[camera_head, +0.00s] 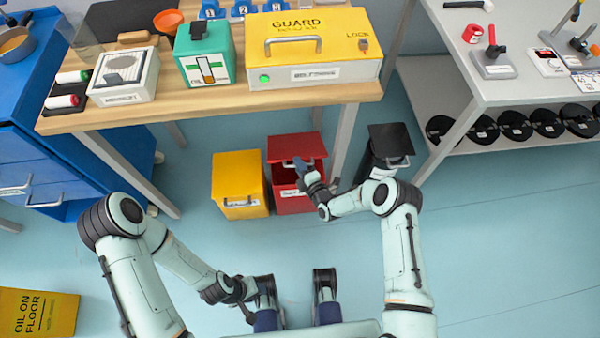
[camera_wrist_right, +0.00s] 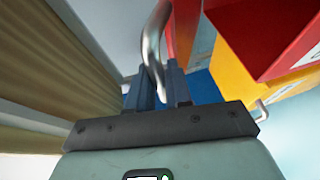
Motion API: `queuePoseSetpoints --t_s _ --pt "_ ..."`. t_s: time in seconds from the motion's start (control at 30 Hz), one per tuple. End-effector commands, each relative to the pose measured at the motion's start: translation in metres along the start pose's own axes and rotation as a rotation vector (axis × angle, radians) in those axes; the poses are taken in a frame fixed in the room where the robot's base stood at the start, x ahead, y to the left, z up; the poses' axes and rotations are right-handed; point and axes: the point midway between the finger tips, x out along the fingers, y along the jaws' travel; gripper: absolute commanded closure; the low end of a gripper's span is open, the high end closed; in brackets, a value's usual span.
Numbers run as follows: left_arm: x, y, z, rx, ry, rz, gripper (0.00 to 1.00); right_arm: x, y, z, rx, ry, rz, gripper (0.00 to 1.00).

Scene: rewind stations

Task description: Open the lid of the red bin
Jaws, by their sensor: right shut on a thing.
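The red bin (camera_head: 292,203) stands on the floor under the front edge of the wooden table. Its red lid (camera_head: 297,146) is raised part way, with a dark red gap below it. My right gripper (camera_head: 302,166) is at the lid's front. In the right wrist view, its blue fingers (camera_wrist_right: 162,88) are shut on the curved metal lid handle (camera_wrist_right: 151,48). The red bin also shows at the upper right there (camera_wrist_right: 272,32). My left gripper (camera_head: 247,312) hangs low near my base, away from the bins; its fingers are not clear.
A yellow bin (camera_head: 239,178) stands close left of the red bin, and a black bin (camera_head: 389,141) stands to the right. The wooden table (camera_head: 215,112) overhangs behind. Table legs flank the bins. The floor in front is clear.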

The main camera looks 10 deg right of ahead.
Motion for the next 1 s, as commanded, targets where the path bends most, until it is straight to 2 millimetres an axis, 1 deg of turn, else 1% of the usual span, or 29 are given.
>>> queuePoseSetpoints --t_s 0.03,0.2,0.63,0.67,0.7,0.73,1.0 --pt "-0.0016 0.0003 0.0012 0.0 -0.003 0.0 0.57 0.0026 0.0078 0.0017 -0.004 -0.002 0.007 1.0" --pt "-0.0026 0.0001 0.0016 -0.001 -0.005 -0.001 0.57 0.0059 0.0147 0.0032 -0.003 -0.002 0.007 1.0" --pt "-0.0027 -0.0001 0.0016 -0.001 -0.005 -0.002 0.57 0.0069 0.0161 0.0037 -0.003 -0.002 0.007 1.0" --pt "-0.0027 -0.0001 0.0016 -0.001 -0.005 -0.002 0.57 0.0069 0.016 0.0037 -0.003 -0.002 0.007 0.74" --pt "-0.0027 -0.0001 0.0016 -0.001 -0.005 -0.002 0.57 0.0068 0.016 0.0037 -0.003 -0.002 0.006 0.61" --pt "-0.0027 -0.0001 0.0016 -0.001 -0.005 -0.002 0.57 0.0068 0.0159 0.0036 -0.003 -0.002 0.006 0.6" --pt "-0.0029 0.0 0.0015 -0.001 -0.004 -0.002 0.57 0.0062 0.0156 0.0033 -0.003 -0.001 0.006 0.6"
